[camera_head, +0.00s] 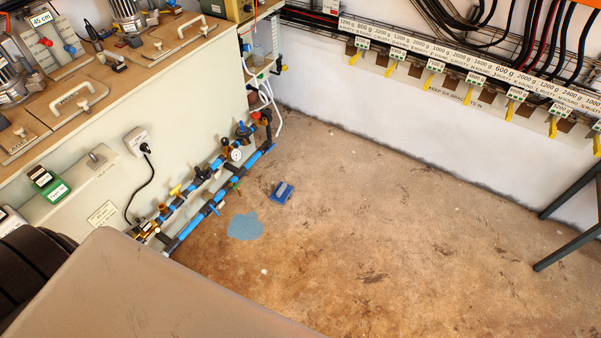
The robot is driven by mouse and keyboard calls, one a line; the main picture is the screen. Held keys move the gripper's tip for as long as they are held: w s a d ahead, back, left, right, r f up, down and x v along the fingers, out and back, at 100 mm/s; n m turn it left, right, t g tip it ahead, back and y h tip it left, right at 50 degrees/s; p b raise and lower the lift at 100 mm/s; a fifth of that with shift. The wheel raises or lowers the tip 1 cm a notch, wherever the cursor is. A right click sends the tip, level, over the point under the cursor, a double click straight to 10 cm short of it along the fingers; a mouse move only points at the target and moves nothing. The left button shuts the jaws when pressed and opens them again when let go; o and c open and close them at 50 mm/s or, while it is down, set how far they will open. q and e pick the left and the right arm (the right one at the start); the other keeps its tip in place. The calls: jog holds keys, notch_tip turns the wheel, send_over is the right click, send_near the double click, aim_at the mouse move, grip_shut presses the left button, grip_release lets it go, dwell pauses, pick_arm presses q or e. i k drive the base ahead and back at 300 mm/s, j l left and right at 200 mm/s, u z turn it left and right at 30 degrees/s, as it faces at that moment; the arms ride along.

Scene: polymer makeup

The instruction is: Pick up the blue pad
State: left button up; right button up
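Two blue things lie on the brown floor near the pipes at the foot of the left wall unit. One is a small dark-blue block-like piece (281,193) with a greyish part on top. The other is a flat, light-blue patch (245,226) with an uneven outline, a little nearer and to the left. I cannot tell for sure which is the blue pad, or whether the flat patch is a pad or a stain. The two are apart, and nothing covers either. Neither of my grippers is in view.
Blue and black pipes (215,202) with valves run along the left unit's foot, close to both blue things. A grey surface (150,295) fills the lower left foreground. Dark metal legs (570,248) stand at the right. The floor (400,240) between is clear.

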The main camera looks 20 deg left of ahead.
aim_at(283, 190)
jog(key=i+u, duration=0.35)
jog(key=i, duration=0.15)
jog(key=i+l+u, duration=0.15)
jog(key=i+u, duration=0.2)
jog(key=i, duration=0.2)
